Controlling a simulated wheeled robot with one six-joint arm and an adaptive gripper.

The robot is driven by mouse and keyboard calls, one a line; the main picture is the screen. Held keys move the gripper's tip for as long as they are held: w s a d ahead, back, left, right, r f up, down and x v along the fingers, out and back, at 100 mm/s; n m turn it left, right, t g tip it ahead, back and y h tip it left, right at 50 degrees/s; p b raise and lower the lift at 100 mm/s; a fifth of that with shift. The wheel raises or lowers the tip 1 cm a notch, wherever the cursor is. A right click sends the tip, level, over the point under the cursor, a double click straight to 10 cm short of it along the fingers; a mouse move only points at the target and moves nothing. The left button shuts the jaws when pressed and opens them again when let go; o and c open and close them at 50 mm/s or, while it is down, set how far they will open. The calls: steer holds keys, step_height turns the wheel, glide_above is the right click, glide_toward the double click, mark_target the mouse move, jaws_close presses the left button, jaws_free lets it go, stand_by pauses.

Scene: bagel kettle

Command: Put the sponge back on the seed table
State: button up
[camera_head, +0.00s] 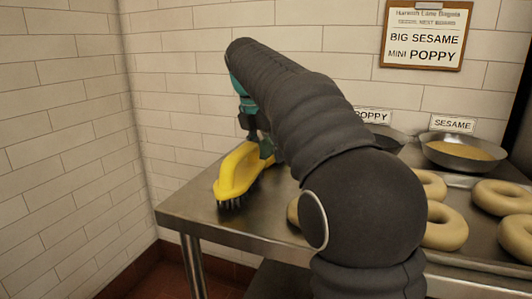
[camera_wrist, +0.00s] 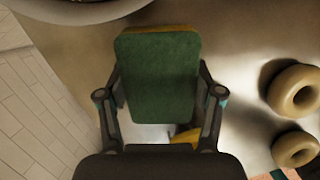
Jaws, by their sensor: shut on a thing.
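The sponge (camera_wrist: 157,75), with a green scouring face and a yellow edge, sits between the two fingers of my gripper (camera_wrist: 160,92) in the wrist view. My gripper is shut on it. In the head view my gripper (camera_head: 257,147) is over the left part of the steel seed table (camera_head: 185,211), just behind a yellow brush. The sponge cannot be clearly made out there, behind the brush and my arm. I cannot tell whether it touches the table top.
The yellow brush (camera_head: 238,172) with dark bristles lies at the table's left end. A poppy bowl (camera_head: 388,134) and a sesame bowl (camera_head: 462,150) stand at the back. Several bagels (camera_head: 446,229) lie to the right. Tiled walls (camera_head: 70,120) close off the left and back.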

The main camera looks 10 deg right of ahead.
steer(key=o, duration=1.5)
steer(key=shift+f, duration=0.25)
steer(key=shift+o, duration=0.2)
steer(key=shift+r, duration=0.2)
steer(key=p+v, duration=0.1)
steer(key=v, duration=1.1)
steer(key=shift+p, duration=0.4)
steer(key=shift+w, duration=0.1)
